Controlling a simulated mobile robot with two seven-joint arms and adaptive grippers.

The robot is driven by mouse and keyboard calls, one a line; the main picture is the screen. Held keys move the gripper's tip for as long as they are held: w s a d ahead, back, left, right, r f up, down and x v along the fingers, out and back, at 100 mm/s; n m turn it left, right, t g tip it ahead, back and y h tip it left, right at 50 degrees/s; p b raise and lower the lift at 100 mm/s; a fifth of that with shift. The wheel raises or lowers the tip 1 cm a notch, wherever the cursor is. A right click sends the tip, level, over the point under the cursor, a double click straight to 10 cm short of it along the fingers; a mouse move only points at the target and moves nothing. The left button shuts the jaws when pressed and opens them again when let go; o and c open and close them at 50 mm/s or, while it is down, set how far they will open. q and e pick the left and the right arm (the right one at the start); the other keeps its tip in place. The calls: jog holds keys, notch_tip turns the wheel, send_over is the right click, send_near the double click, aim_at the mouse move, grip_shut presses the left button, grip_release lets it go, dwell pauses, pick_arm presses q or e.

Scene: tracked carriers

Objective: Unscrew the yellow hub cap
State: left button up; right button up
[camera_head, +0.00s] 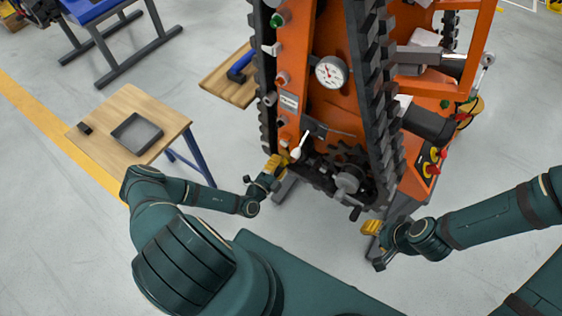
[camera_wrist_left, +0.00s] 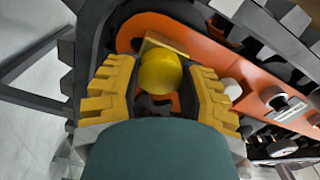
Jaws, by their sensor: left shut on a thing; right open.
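The yellow hub cap (camera_wrist_left: 160,72) is round and shows between the fingers in the left wrist view, at the end of the orange carrier's track frame. My left gripper (camera_wrist_left: 158,92) has its yellow fingers closed on either side of the cap. In the head view the left gripper (camera_head: 277,164) is at the lower left of the carrier, and the cap is hidden there. I cannot tell how far the cap is threaded. My right gripper (camera_head: 373,238) is open and empty, below and to the right of the carrier's front end.
The orange tracked carrier (camera_head: 329,120) stands upright with black tracks and a round gauge (camera_head: 331,72). A wooden table (camera_head: 103,112) at left holds a grey tray (camera_head: 137,134) and a small black block (camera_head: 85,128). A blue tool (camera_head: 240,66) lies on a wooden surface behind.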

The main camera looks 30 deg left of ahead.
pick_arm(q)
jog(key=n, duration=0.8)
jog(key=o, duration=1)
